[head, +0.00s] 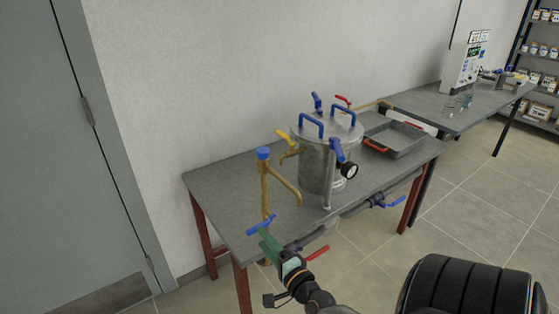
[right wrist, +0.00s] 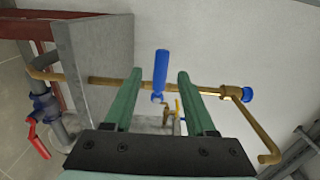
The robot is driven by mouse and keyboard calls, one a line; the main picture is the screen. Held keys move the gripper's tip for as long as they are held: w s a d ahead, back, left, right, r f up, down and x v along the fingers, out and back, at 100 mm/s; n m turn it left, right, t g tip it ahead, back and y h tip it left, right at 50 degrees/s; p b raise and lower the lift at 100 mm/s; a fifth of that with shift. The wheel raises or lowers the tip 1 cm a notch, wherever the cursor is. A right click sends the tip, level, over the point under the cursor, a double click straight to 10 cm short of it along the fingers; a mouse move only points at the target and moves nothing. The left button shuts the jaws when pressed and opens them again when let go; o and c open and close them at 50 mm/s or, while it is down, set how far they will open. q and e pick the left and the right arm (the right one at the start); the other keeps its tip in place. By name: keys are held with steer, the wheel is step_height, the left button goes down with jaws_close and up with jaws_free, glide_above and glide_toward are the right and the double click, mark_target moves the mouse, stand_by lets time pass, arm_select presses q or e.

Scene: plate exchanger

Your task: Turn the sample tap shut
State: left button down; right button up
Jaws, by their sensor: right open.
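A brass pipe (head: 265,190) with a blue cap (head: 263,152) rises at the table's front left. Low on it is a blue lever (head: 262,225), likely the sample tap's handle. In the right wrist view the blue lever (right wrist: 161,70) stands across the brass pipe (right wrist: 105,83). My right gripper (head: 265,238), with green fingers, is open close to this lever. In the right wrist view the lever appears between the two fingers of the gripper (right wrist: 159,76); I cannot tell whether they touch it. My left gripper is not in view.
A steel vessel (head: 316,160) with blue handles stands on the grey table (head: 225,190). Nearby are a yellow lever (head: 283,135), a red lever (head: 318,253) and a blue valve (head: 385,201). A tray (head: 395,147) lies at right; a second table (head: 425,100) stands beyond.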

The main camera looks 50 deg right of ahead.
steer(key=v, duration=0.7)
steer(key=shift+b, duration=0.35)
steer(key=shift+s, duration=0.1)
